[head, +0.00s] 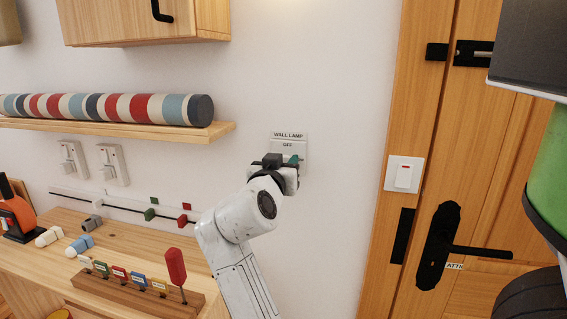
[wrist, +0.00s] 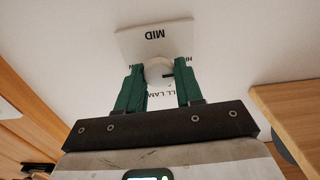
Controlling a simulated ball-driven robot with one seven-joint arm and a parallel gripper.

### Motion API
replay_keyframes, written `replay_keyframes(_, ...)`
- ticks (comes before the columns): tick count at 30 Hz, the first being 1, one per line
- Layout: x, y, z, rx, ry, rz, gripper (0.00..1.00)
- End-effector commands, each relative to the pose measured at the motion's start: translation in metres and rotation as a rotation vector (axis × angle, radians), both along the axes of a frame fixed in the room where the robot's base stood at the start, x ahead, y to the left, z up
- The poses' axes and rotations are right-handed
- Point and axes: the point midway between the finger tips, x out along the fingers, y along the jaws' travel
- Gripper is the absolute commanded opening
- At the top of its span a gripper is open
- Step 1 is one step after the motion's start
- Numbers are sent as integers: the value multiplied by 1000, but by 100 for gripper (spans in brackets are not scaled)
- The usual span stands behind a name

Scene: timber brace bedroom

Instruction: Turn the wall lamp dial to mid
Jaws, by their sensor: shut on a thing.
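The wall lamp dial (wrist: 158,70) is a round pale knob on a light plate (wrist: 140,40), seen upside down in the wrist view. The word MID stands on the plate above the knob in that view. A small dark mark shows at the knob's right side; whether it is the pointer I cannot tell. My gripper (wrist: 160,78) has its two green fingers shut on the knob, one on each side.
A white switch (head: 404,174) and a wooden door with a black handle (head: 450,245) are to the right. A shelf (head: 120,130) with a striped roll (head: 110,108) is to the left. A desk (head: 125,245) with small items stands below it.

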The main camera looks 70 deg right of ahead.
Motion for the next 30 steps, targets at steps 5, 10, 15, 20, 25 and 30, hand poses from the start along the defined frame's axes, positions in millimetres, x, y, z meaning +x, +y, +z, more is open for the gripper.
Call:
replay_keyframes(5, 0, 0, 2, -6, 87, 1, 5)
replay_keyframes(10, 1, 1, 3, -16, 220, 1, 5)
replay_keyframes(15, 2, 0, 3, -28, 381, 1, 5)
replay_keyframes(20, 2, 1, 4, -42, 534, 2, 5)
replay_keyframes(25, 3, 1, 3, -53, 695, 3, 5)
replay_keyframes(30, 3, 1, 3, -66, 857, 2, 5)
